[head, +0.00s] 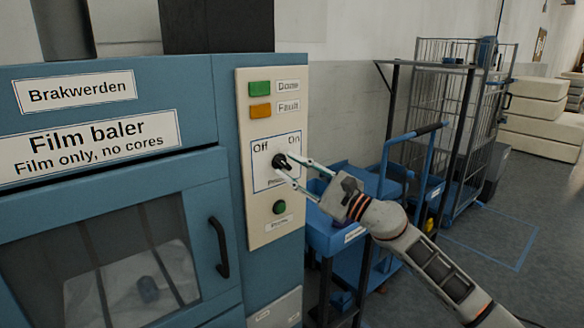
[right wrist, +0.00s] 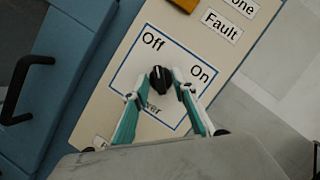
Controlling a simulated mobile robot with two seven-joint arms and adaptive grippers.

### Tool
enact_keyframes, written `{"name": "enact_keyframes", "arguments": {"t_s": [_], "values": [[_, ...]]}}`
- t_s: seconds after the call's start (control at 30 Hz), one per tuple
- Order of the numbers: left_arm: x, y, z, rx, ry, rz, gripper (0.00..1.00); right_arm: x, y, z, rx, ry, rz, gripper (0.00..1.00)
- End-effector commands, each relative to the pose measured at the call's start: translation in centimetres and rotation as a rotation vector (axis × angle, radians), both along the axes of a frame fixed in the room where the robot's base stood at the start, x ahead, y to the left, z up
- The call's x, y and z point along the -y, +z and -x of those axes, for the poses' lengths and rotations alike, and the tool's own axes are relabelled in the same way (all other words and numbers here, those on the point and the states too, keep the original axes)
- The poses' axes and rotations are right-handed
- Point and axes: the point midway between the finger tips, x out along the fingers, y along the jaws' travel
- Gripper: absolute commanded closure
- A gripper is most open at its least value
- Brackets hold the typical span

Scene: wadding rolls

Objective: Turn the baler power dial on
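The power dial (head: 279,160) is a small black knob on the cream control panel of the blue film baler. "Off" is printed at its upper left and "On" at its upper right, inside a blue outline. In the right wrist view the dial (right wrist: 160,78) sits between my fingertips, its upper end nearer "Off"; its exact pointer direction is hard to read. My right gripper (head: 284,163) reaches in from the right, its fingers on either side of the dial and seemingly closed against it. It also shows in the right wrist view (right wrist: 160,86). My left gripper is out of view.
Above the dial are a green light (head: 260,88) and an orange fault light (head: 260,111); a green button (head: 279,207) is below. The baler's black door handle (head: 219,247) is left. A blue cart (head: 335,238) and a wire cage trolley (head: 432,95) stand right, with grey floor beyond.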

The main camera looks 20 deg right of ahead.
Motion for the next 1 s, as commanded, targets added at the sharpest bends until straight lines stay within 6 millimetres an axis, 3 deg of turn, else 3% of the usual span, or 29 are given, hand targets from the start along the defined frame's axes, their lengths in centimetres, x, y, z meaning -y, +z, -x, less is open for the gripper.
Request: {"name": "enact_keyframes", "arguments": {"t_s": [0.33, 0.43, 1.0], "values": [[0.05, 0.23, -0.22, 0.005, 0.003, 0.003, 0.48, -0.32, 0.02, -0.37, -0.002, 0.000, 0.000, 0.74], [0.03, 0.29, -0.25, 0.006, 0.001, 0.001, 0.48, -0.30, 0.02, -0.36, -0.002, 0.000, 0.000, 1.00], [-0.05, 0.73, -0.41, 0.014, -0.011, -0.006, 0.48, -0.41, 0.09, -0.30, -0.036, 0.002, -0.097, 1.00]]}}
